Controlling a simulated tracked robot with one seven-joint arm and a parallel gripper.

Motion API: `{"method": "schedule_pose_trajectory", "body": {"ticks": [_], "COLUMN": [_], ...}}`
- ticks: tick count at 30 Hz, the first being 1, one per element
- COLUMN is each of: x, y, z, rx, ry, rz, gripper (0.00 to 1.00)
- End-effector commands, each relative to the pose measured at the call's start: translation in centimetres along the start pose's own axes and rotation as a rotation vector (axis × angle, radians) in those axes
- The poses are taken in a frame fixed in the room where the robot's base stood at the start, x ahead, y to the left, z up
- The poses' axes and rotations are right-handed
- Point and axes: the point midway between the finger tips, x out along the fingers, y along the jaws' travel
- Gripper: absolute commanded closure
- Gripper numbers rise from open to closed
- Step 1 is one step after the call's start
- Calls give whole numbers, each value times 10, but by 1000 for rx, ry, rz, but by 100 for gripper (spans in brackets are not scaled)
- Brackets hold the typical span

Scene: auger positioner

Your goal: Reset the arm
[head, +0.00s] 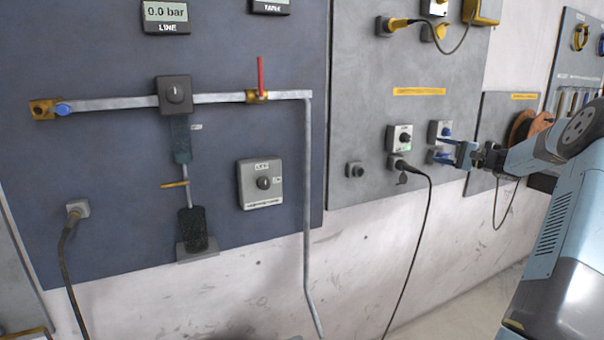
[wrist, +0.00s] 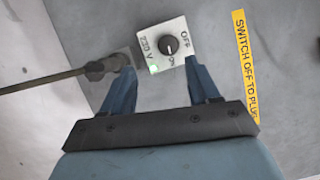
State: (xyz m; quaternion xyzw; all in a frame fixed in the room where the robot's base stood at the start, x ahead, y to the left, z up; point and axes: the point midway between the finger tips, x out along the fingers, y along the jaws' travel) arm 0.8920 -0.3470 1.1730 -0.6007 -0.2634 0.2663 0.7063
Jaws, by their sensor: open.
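My gripper (head: 436,146) is at the right in the head view, its blue fingers apart and nothing between them. In the wrist view the open fingers (wrist: 158,68) stand either side of a white 230 V switch box (wrist: 158,48), which lies beyond the fingertips. Its black round knob (wrist: 168,45) sits between OFF and ON marks, and a green light is lit. In the head view a switch box with a green light (head: 399,138) is left of my gripper. A plug (wrist: 108,66) with a dark cable is near the left fingertip; I cannot tell whether they touch.
A yellow label (wrist: 245,65) reads SWITCH OFF TO PLUG. A black cable (head: 427,225) hangs below the socket. On the blue panel are a pipe with a red lever (head: 260,75), a grey knob box (head: 261,184) and a display (head: 166,14) reading 0.0 bar.

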Motion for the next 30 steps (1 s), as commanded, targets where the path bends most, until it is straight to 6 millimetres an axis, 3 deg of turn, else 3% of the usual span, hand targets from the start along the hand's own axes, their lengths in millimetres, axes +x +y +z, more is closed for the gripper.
{"method": "schedule_pose_trajectory", "body": {"ticks": [7,15,22,30], "x": [68,107,114,96], "y": [2,11,18,24], "z": [90,196,280,370], "rx": [-57,-155,-258,-398], "ry": [-106,-195,-241,-267], "rz": [243,520,730,939], "gripper": [40,40,40,40]}}
